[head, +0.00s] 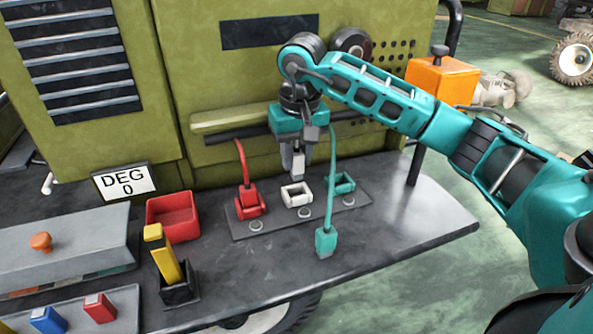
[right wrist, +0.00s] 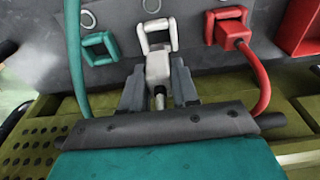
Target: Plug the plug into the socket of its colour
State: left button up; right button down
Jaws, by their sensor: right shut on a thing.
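My right gripper (head: 298,160) points down and is shut on a white-grey plug (right wrist: 158,68). In the head view the plug is just above and behind the white socket (head: 297,195). In the right wrist view its end meets the near edge of the white socket (right wrist: 157,37); I cannot tell whether it touches. A red plug (head: 248,203) on a red cable sits in the red socket at the left. The teal socket (head: 341,184) at the right is empty. A teal plug (head: 326,242) on a teal cable shows in front of the socket plate. My left gripper is out of view.
The grey socket plate (head: 270,226) lies on a dark shelf (head: 400,225) against a green machine. A red bin (head: 173,216) and a black holder (head: 180,290) with a yellow piece stand left. An orange box (head: 442,79) is behind my arm. The shelf's right part is clear.

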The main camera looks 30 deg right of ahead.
aim_at(296, 171)
jog(key=shift+f, duration=1.85)
jog(key=shift+f+b, duration=0.15)
jog(key=shift+b, duration=0.15)
jog(key=c, duration=0.8)
grip_release()
jog(key=shift+c, duration=0.2)
jog(key=r, duration=0.4)
jog(key=s+r+p, duration=0.1)
jog(key=r, duration=0.3)
jog(key=r+p, duration=0.1)
jog(key=r, duration=0.3)
jog(key=shift+s+a+r, duration=0.15)
jog(key=shift+s, duration=0.05)
jog(key=shift+s, duration=0.1)
